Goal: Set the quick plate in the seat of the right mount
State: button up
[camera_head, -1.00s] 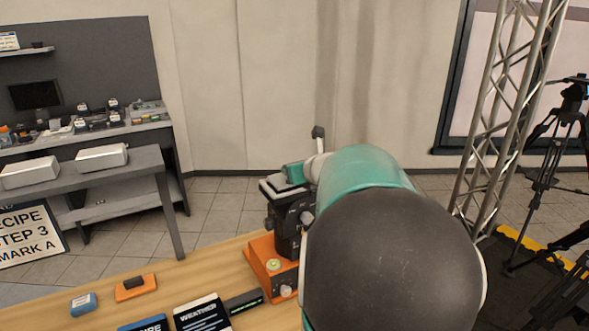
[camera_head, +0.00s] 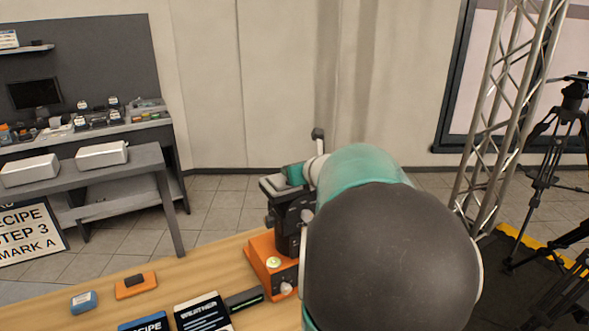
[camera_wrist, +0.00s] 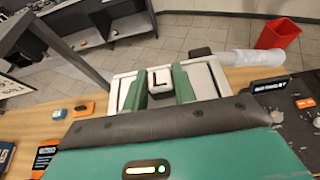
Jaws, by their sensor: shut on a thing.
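My gripper shows in the wrist view (camera_wrist: 159,88) with green pads on pale fingers, shut on a small dark piece. I take this piece to be the quick plate (camera_wrist: 161,99); most of it is hidden. A white face marked "L" (camera_wrist: 160,77) shows between the pads; I cannot tell whether it belongs to the held piece. In the head view my gripper (camera_head: 283,182) is above an orange unit (camera_head: 268,262) with a round level and a knob, probably a mount. My arm hides much of that area. I cannot make out the right mount's seat or any contact.
On the wooden table (camera_head: 180,276) lie a blue block (camera_head: 84,302), an orange block (camera_head: 136,286) and dark cards (camera_head: 202,313). A truss (camera_head: 508,110) and a tripod (camera_head: 548,165) stand at right. A red bin (camera_wrist: 278,34) is on the floor beyond.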

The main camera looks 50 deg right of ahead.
jog(key=shift+f, duration=0.15)
jog(key=o, duration=1.1)
jog(key=shift+s, duration=0.1)
jog(key=v, duration=1.3)
jog(key=shift+s, duration=0.3)
jog(key=shift+a, duration=0.1)
